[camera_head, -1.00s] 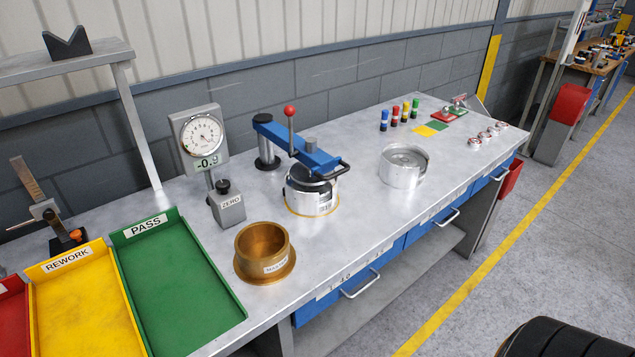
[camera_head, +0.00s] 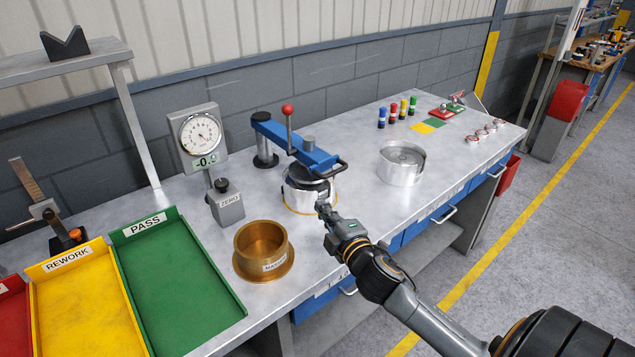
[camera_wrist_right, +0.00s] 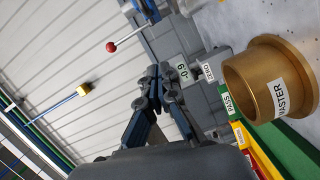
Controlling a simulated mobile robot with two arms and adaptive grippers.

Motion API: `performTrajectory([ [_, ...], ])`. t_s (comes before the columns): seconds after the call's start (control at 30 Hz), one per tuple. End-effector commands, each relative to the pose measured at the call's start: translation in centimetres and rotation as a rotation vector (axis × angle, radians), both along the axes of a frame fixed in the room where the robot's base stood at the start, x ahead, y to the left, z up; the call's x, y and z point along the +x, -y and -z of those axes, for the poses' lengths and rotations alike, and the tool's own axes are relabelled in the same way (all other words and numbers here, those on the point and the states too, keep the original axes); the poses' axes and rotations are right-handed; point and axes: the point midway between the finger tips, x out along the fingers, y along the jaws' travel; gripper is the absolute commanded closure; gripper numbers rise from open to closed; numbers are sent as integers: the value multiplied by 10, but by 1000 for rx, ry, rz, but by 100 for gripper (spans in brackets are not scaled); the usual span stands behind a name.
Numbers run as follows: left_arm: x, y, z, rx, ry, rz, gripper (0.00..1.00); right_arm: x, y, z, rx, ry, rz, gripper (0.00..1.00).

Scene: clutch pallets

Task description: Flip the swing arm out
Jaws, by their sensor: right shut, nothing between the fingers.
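The blue swing arm (camera_head: 285,142) reaches from a black post (camera_head: 265,155) to above a silver cylindrical part (camera_head: 305,192) on the bench. A red-knobbed lever (camera_head: 288,109) stands upright on it, and a black loop handle (camera_head: 343,168) is at its right end. My right gripper (camera_head: 323,208) is just in front of the silver part, below the handle; I cannot tell if it touches. In the right wrist view its fingers (camera_wrist_right: 153,75) are together and empty, and the red knob (camera_wrist_right: 111,47) shows at upper left. My left gripper is not in view.
A brass MASTER ring (camera_head: 263,250) stands left of my right gripper, and a dial gauge stand (camera_head: 228,203) is behind it. A second silver cylinder (camera_head: 401,164) stands to the right. The green PASS tray (camera_head: 180,321) is at left. The bench between the cylinders is clear.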

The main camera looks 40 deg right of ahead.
Motion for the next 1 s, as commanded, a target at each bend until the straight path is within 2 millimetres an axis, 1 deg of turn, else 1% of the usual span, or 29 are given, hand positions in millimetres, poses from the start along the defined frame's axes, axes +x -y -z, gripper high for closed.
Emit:
performTrajectory([
  [0.1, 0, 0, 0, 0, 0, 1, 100, 3, 1, -4, -25, 13, -10, 100],
  [0.4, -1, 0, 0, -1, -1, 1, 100, 3, 1, -4, -22, 13, -10, 100],
  [0.53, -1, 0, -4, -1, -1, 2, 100, 12, 2, -5, -21, 14, -9, 100],
  [0.67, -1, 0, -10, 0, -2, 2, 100, 31, 5, -7, -21, 15, -9, 100],
  [1.0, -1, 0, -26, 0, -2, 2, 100, 94, 15, -2, -19, 13, -8, 100],
])
